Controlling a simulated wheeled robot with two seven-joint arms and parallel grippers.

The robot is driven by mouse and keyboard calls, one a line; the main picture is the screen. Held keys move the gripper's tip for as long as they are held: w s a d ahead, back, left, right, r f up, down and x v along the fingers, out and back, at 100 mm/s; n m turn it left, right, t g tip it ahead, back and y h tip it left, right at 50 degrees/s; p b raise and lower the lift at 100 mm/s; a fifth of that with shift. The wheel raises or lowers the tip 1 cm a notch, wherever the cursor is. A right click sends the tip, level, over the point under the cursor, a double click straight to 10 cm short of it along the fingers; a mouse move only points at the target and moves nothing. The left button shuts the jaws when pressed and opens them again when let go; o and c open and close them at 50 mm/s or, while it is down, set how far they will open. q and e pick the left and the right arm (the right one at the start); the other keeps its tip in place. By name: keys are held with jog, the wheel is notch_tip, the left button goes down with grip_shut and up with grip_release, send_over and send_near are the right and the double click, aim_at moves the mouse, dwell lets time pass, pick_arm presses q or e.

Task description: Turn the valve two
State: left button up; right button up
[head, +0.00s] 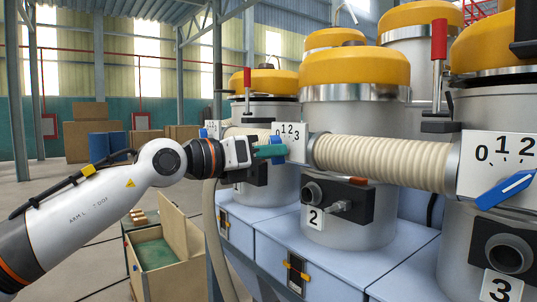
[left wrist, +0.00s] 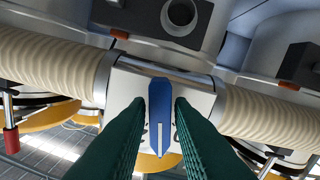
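Valve two's dial is a white panel (head: 291,137) numbered 0 to 3, above the socket plate labelled 2 on the middle hopper. Its blue handle (left wrist: 160,108) shows in the left wrist view, its white line pointing down there, toward the numbers. My left gripper (head: 276,150) is at this dial in the head view. Its green fingers (left wrist: 160,103) lie on either side of the handle, very close to it. Whether they press on it cannot be made out. The fingers hide some digits. My right gripper is not in view.
A ribbed cream hose (head: 385,160) runs from this dial to another dial panel (head: 508,160) with a blue handle at the right. Yellow-lidded hoppers (head: 355,67) stand behind. A wooden box (head: 165,250) stands lower left.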

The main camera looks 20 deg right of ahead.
pick_arm(q)
jog(key=shift+o, duration=1.2)
jog(key=b+v, duration=0.6)
jog(key=v, duration=0.6)
